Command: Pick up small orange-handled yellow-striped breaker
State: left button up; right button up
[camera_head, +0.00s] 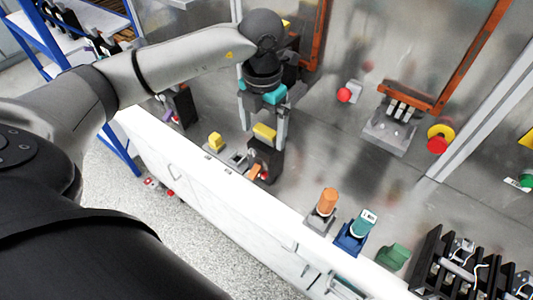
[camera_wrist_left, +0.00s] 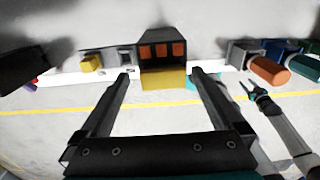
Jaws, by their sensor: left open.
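The small breaker (camera_head: 264,163) has a dark body, a yellow stripe on top and an orange handle, and sits at the bench's front edge. In the left wrist view the breaker (camera_wrist_left: 163,62) shows several orange handle faces and a yellow band. My left gripper (camera_head: 263,128) points down at it, open, with one finger on each side of the yellow part. In the left wrist view the left gripper (camera_wrist_left: 160,78) has gaps on both sides of the band; contact is not visible. My right gripper (camera_wrist_left: 250,88) appears small at the right; its jaw state is unclear.
A yellow block (camera_head: 215,142) lies left of the breaker. An orange cylinder on a grey base (camera_head: 326,202), a blue-based teal one (camera_head: 356,232) and a green block (camera_head: 392,257) stand to the right. A black rack (camera_head: 460,268) fills the right corner. The metal panel rises behind.

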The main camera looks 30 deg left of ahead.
aim_at(267, 149)
pick_arm(q)
jog(key=f, duration=0.5)
jog(key=f+p, duration=0.1)
jog(key=f, duration=0.1)
jog(key=shift+w+d+f, duration=0.25)
jog(key=shift+w, duration=0.1)
jog(key=shift+r, duration=0.1)
grip_shut()
dwell(0.4)
